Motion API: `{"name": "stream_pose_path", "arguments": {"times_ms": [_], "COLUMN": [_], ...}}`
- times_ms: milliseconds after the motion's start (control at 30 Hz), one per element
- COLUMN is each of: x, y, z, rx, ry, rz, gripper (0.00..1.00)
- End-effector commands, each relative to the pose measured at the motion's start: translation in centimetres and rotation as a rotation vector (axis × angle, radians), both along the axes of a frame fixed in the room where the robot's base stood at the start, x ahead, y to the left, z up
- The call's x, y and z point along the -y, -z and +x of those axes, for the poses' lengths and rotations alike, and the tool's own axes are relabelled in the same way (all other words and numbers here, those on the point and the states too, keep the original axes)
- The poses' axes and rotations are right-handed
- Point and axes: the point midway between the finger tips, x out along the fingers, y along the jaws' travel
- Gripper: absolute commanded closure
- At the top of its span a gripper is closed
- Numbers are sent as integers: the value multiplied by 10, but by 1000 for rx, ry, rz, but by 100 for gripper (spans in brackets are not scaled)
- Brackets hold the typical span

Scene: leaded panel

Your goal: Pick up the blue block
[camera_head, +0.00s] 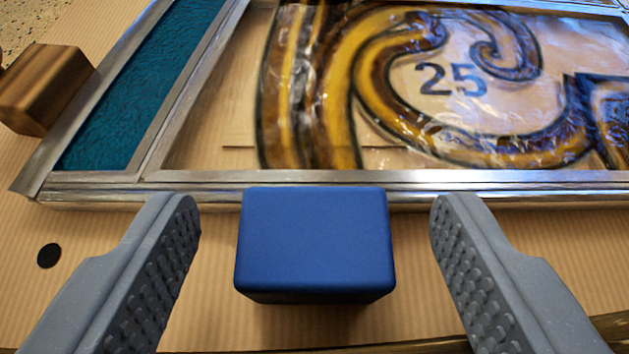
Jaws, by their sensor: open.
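The blue block (314,243) is a rounded-edged box in the lower middle of the camera view. It lies on the tan striped surface, close against or just in front of the metal edge of the leaded panel; I cannot tell whether they touch. My gripper (316,212) is open, with one grey ridged finger to the left of the block and one to the right. There is a visible gap between each finger and the block. The block's far lower side is hidden.
The leaded panel (395,177) fills the upper view, with a teal glass strip (140,85), amber swirls and the number 25. A brown wooden block (45,88) is at the upper left. A dark round spot (49,255) marks the tan surface (75,300).

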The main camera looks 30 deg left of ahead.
Motion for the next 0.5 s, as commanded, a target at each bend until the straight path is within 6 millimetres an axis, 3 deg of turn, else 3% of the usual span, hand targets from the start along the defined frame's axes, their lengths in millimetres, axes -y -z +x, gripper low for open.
{"name": "stream_pose_path", "arguments": {"times_ms": [267, 433, 467, 500], "x": [-1, -1, -1, -1], "y": [2, 1, 1, 1], "z": [3, 3, 3, 3], "rx": [0, 0, 0, 0], "ry": [1, 1, 1, 1], "rz": [0, 0, 0, 0], "gripper": [36, 78, 84, 84]}}
